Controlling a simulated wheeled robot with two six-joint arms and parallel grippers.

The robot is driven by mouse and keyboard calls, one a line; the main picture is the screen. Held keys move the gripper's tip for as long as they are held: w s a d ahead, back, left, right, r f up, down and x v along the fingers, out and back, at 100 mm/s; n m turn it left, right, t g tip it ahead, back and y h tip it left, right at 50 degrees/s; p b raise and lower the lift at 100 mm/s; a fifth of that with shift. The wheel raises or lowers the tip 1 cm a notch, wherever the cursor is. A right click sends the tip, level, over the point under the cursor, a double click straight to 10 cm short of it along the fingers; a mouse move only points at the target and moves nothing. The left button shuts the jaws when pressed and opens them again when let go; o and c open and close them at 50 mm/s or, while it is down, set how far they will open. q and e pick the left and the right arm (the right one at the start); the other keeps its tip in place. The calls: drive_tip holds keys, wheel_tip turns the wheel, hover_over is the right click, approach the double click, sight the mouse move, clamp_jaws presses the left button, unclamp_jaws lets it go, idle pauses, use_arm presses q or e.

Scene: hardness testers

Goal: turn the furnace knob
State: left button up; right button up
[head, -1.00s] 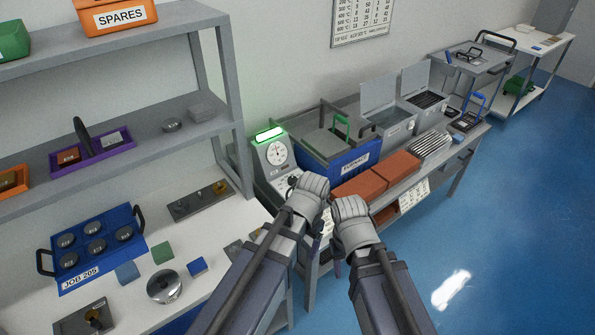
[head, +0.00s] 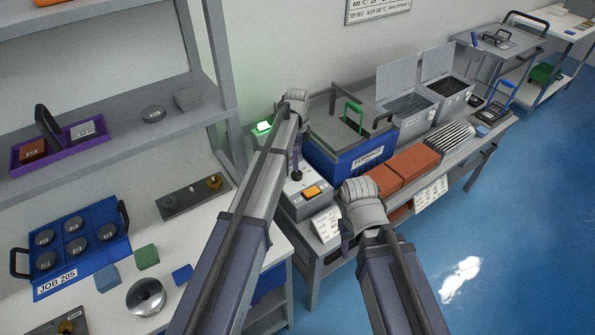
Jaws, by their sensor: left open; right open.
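The furnace is a blue box (head: 345,165) with a grey lid and a green handle, labelled FURNACE, on the bench. Left of it stands a grey control unit (head: 313,207) with a lit green lamp (head: 264,126), an orange switch (head: 313,191) and a small black knob (head: 297,175). My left forearm hides most of the unit's face, including its dial. My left gripper (head: 297,98) is open, at the unit's upper back beside the furnace, beyond the black knob; its fingertips are hard to make out. My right gripper (head: 360,190) is open and empty in front of the furnace, near the red bricks.
Red bricks (head: 413,163) and a ribbed metal stack (head: 450,141) lie right of the furnace. Two open-lidded grey boxes (head: 413,122) stand behind. A shelf post (head: 218,75) rises left of my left arm. Blue floor (head: 520,220) is clear at right.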

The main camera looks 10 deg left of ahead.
sight(297, 173)
use_arm(q)
wheel_tip(297, 173, down, 8)
drive_tip(key=b, duration=0.7)
drive_tip(key=shift+r, duration=0.25)
clamp_jaws()
